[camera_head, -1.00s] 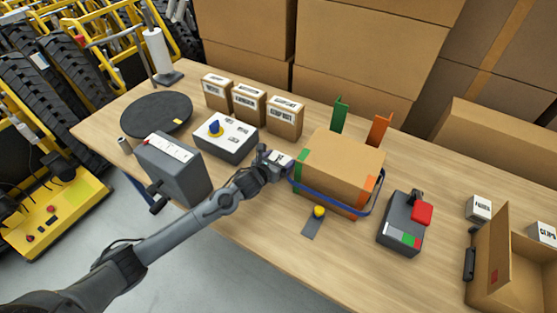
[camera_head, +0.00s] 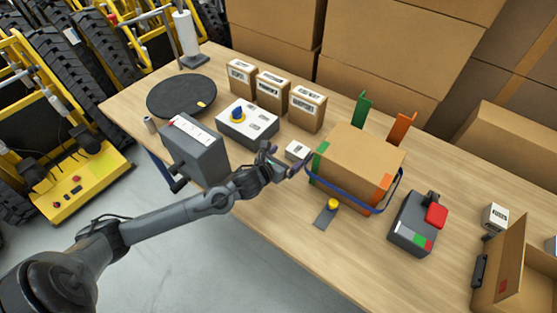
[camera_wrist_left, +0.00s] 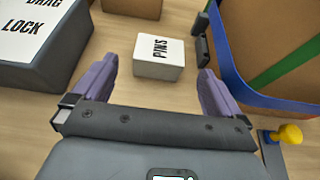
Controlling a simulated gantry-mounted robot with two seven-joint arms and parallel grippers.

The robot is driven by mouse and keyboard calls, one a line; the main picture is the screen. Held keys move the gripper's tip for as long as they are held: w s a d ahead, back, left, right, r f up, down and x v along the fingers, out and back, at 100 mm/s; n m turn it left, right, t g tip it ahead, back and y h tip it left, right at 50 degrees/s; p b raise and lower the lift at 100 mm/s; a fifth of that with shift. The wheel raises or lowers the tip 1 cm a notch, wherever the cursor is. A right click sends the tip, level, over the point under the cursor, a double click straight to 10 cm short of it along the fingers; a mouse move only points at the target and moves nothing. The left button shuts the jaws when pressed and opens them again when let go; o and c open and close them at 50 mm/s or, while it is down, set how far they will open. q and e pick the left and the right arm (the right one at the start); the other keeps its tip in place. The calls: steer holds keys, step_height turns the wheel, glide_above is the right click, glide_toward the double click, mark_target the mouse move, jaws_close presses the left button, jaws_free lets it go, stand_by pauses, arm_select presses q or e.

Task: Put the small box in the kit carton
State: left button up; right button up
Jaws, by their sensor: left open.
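A small white box marked PINS (camera_wrist_left: 158,58) lies on the table left of the strapped carton; it also shows in the head view (camera_head: 297,150). My left gripper (camera_head: 284,160) is open and empty on the near side of that box. In the left wrist view the spread fingers (camera_wrist_left: 157,78) point towards the box, which sits ahead between their lines, apart from both. An open brown carton (camera_head: 510,265) stands at the lower right, cut by the frame edge; its inside is only partly visible. Another small white box (camera_head: 495,217) stands behind it. My right gripper is out of view.
A closed brown carton (camera_head: 360,160) with a blue strap stands close right of my left gripper. A grey box (camera_head: 195,150), a white-topped box (camera_head: 262,126) and a black turntable (camera_head: 170,96) lie left. A red-button device (camera_head: 415,228) stands between the cartons.

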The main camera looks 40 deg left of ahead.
arm_select(q)
steer(key=v, duration=0.2)
steer(key=shift+s+r, duration=0.15)
steer(key=shift+s, duration=0.15)
steer(key=shift+s+r, duration=0.15)
steer(key=shift+s, duration=0.2)
steer(key=shift+c, duration=1.1)
steer(key=shift+s+d+r, duration=0.1)
steer(key=shift+s, duration=0.2)
